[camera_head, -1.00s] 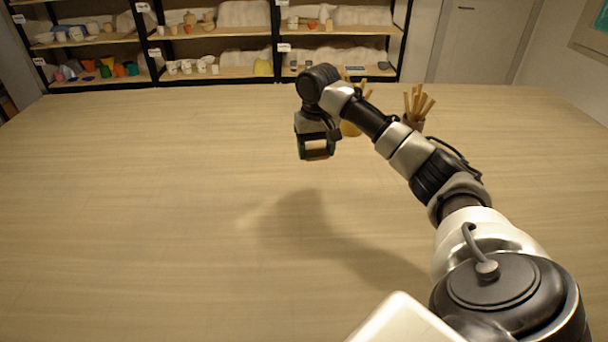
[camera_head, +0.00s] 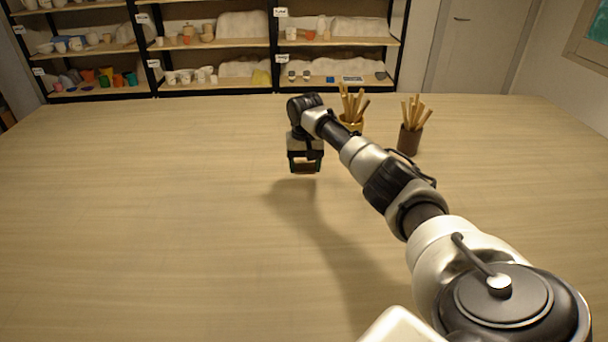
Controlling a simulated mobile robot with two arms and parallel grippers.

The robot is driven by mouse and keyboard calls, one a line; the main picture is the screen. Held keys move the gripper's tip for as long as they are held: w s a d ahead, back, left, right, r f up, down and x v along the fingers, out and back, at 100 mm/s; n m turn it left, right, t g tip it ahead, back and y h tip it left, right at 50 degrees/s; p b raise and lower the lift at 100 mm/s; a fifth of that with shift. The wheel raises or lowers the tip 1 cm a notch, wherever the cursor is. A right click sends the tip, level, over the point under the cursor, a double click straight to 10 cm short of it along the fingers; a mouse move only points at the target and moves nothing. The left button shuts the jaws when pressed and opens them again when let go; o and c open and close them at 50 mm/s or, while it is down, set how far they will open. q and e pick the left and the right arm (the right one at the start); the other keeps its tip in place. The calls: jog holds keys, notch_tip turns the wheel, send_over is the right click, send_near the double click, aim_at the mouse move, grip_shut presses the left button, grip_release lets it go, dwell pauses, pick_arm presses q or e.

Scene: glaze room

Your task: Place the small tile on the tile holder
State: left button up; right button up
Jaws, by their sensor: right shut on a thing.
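My right gripper (camera_head: 305,170) hangs pointing down over the far middle part of the table, low above the wood with its shadow close by. It is shut on a small piece, of which only a dark, reddish-brown sliver shows between the fingers; I take it to be the small tile, but its shape is mostly hidden. I cannot make out a tile holder on the table. My left gripper is not in view.
A dark cup with wooden tools (camera_head: 409,140) stands further right. Shelves (camera_head: 200,86) with pottery stand behind the table. The table's left side (camera_head: 130,220) is bare.

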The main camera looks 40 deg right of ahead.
aim_at(304, 184)
notch_tip(304, 184, down, 4)
jog(key=shift+r+p, duration=0.1)
jog(key=shift+p, duration=0.25)
jog(key=shift+w+f, duration=0.1)
jog(key=shift+f, duration=0.1)
jog(key=shift+a, duration=0.1)
jog(key=shift+f, duration=0.15)
jog(key=o, duration=0.9)
jog(key=shift+o, duration=0.2)
